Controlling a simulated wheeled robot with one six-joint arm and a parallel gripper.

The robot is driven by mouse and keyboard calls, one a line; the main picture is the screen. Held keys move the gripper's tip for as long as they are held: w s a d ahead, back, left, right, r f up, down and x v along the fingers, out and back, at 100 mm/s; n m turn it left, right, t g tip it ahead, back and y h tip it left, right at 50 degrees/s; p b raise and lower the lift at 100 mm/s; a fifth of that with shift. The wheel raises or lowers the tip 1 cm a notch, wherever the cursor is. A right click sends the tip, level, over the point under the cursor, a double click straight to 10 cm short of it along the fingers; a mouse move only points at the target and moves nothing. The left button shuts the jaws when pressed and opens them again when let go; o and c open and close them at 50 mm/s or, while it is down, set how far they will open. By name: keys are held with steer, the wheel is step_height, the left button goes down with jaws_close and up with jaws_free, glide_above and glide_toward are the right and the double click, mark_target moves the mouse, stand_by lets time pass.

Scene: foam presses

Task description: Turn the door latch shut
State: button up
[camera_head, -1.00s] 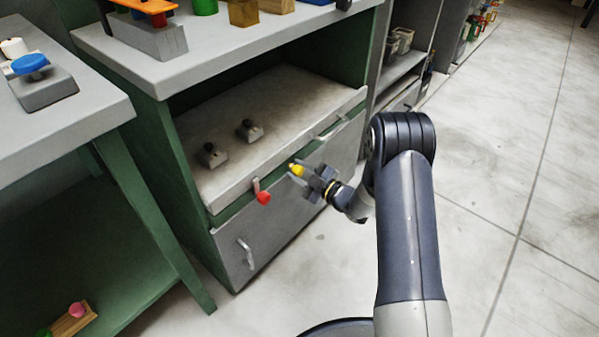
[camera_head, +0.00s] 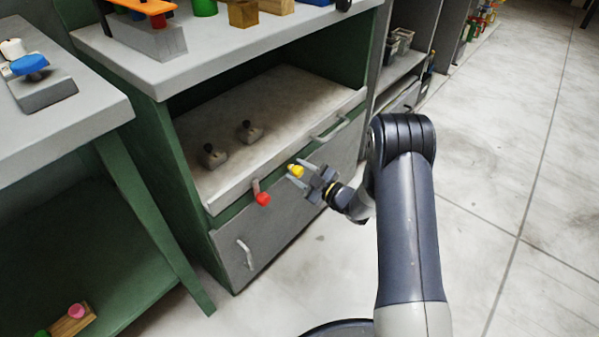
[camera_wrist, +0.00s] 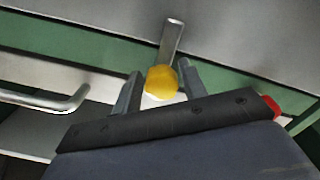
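A latch lever with a yellow knob (camera_head: 296,171) sits on the green front rail of the cabinet, above the grey lower door (camera_head: 285,220). In the wrist view its metal stem (camera_wrist: 171,38) runs up and slightly right from the yellow knob (camera_wrist: 161,82). My gripper (camera_head: 300,173) is at this knob, with one finger on each side. It also shows in the wrist view (camera_wrist: 160,83), where the fingers look open with very thin gaps beside the knob. Whether either finger touches is hard to tell. A second lever with a red knob (camera_head: 263,199) hangs to the left.
The door has a bar handle (camera_head: 246,254). Above, a grey shelf front has another handle (camera_head: 330,127), and two small knobbed blocks (camera_head: 214,156) stand on the shelf. A grey table (camera_head: 60,100) is at left. The floor at right is clear.

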steer(key=shift+o, duration=1.1)
steer(key=p+v, duration=0.2)
steer(key=v, duration=0.8)
steer(key=shift+s+d+p, duration=0.3)
steer(key=shift+p, duration=0.1)
steer(key=b+x, duration=0.3)
steer(key=x, duration=0.8)
steer(key=shift+r, duration=0.1)
steer(key=shift+d, duration=0.1)
